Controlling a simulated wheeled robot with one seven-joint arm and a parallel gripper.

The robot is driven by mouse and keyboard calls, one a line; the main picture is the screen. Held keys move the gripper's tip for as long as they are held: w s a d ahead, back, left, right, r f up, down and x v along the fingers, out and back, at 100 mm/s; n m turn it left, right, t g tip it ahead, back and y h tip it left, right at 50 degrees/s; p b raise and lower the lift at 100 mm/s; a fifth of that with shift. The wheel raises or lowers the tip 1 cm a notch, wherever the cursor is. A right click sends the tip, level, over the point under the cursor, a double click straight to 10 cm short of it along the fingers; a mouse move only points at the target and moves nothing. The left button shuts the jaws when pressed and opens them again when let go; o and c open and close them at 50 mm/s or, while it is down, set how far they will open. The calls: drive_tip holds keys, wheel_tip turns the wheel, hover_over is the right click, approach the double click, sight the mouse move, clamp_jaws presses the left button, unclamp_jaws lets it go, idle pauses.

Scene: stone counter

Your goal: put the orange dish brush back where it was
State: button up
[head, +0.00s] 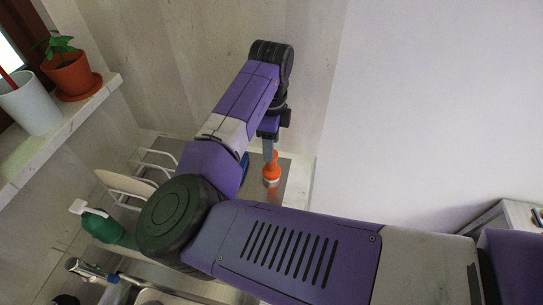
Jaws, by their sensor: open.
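The orange dish brush (272,168) is on a grey patch of the counter near the back wall, with a pale part at its lower end. My gripper (268,152) points down directly above the brush, its fingertips at or just over the brush's top. The jaws are open. I cannot tell from this view whether the fingers touch the brush or straddle it. My forearm and wrist hide part of the counter to the left of the brush.
A white dish rack (155,160) with a plate (125,184) stands left of my arm. A potted plant (70,75) and a white pot (31,104) stand on the ledge (80,117).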

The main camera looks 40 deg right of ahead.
drive_tip(key=shift+r+b, duration=0.3)
drive_tip(key=shift+r, duration=2.45)
